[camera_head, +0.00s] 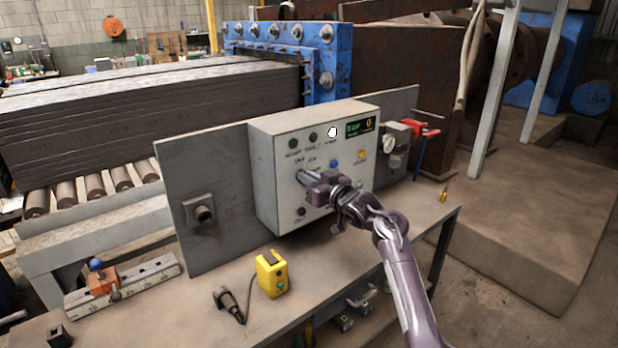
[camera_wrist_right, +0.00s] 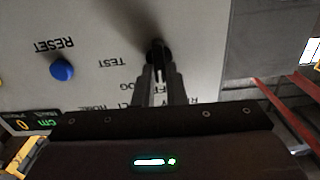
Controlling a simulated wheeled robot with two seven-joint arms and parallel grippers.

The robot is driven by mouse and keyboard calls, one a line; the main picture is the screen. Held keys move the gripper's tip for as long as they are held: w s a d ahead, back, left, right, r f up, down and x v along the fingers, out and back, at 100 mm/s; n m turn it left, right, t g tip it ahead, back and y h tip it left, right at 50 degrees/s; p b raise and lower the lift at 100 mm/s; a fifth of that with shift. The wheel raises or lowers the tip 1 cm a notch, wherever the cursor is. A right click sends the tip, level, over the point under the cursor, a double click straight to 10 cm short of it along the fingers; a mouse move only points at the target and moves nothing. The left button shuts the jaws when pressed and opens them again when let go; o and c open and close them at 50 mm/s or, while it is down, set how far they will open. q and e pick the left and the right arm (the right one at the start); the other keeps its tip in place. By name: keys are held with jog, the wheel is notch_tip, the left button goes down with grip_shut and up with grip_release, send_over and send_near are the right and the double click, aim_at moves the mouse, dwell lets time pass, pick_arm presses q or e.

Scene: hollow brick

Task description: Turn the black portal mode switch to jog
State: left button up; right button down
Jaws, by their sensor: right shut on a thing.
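A pale grey control box (camera_head: 283,208) stands on the bench with its lettered front facing me. My right gripper (camera_head: 304,178) reaches its front from the right. In the right wrist view, the fingers (camera_wrist_right: 157,78) are shut on a black switch knob (camera_wrist_right: 156,48) on the panel. The upside-down label TEST shows beside the knob; other lettering, ending in "OG", is partly covered by the fingers. The gripper hides the knob in the head view, and I cannot tell its exact pointer position. My left gripper is not in view.
A blue RESET button (camera_wrist_right: 62,70) sits near the knob. The box also carries a green display (camera_head: 359,127) and a yellow button (camera_head: 362,155). A yellow pendant box (camera_head: 271,274) stands on the bench (camera_head: 200,300) in front. The bench's right front is mostly clear.

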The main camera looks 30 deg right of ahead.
jog(key=shift+d+f+m+p, duration=0.1)
jog(key=shift+d+m+p, duration=0.1)
jog(key=shift+m+p, duration=1.8)
jog(key=shift+d+m+p, duration=0.15)
jog(key=shift+m+p, duration=1.6)
jog(key=shift+m, duration=0.45)
jog(key=c, duration=1.5)
grip_release()
jog(key=shift+f, duration=0.1)
jog(key=shift+s+d+b, duration=0.15)
jog(key=shift+s+b, duration=0.35)
jog(key=shift+s, duration=1.45)
jog(key=shift+s+d+b, duration=0.15)
jog(key=shift+s+b, duration=0.35)
jog(key=shift+s, duration=1.45)
